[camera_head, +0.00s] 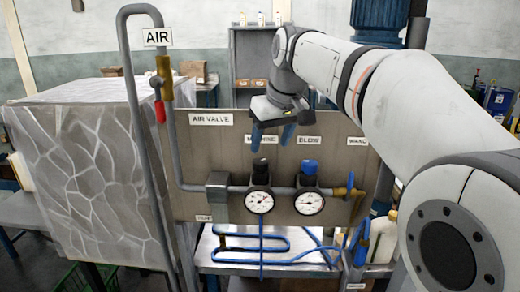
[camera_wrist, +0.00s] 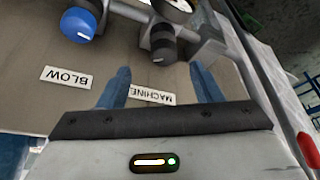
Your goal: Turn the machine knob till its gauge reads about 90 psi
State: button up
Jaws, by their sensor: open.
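The machine knob (camera_head: 261,170) is black and sits above its white round gauge (camera_head: 259,199) on the panel. The gauge's reading is too small to tell. My gripper (camera_head: 272,142) is open and empty, above the machine knob, in front of the MACHINE label (camera_head: 248,139). In the wrist view, the black knob (camera_wrist: 162,45) lies just beyond my gripper's blue fingertips (camera_wrist: 160,72), roughly centred between them and apart from them. The MACHINE label (camera_wrist: 152,96) shows between the fingers. The machine gauge is cut off at the top there.
The blue BLOW knob (camera_head: 309,170) and its gauge (camera_head: 309,203) stand close to the right. A grey pipe with a red-handled valve (camera_head: 160,108) runs down the left. Blue hoses (camera_head: 240,236) lie below the panel. A wrapped box (camera_head: 90,165) stands at left.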

aim_at(260, 161)
jog(key=x, duration=0.4)
jog(key=a+x, duration=0.1)
jog(key=x, duration=0.2)
jog(key=shift+w+r+p, duration=0.25)
jog(key=shift+w+p, duration=0.1)
jog(key=shift+w, duration=0.05)
jog(key=c, duration=1)
jog(key=shift+m+t+h, duration=0.3)
jog(key=shift+m+h, duration=0.2)
jog(key=shift+m, duration=0.9)
jog(key=o, duration=1)
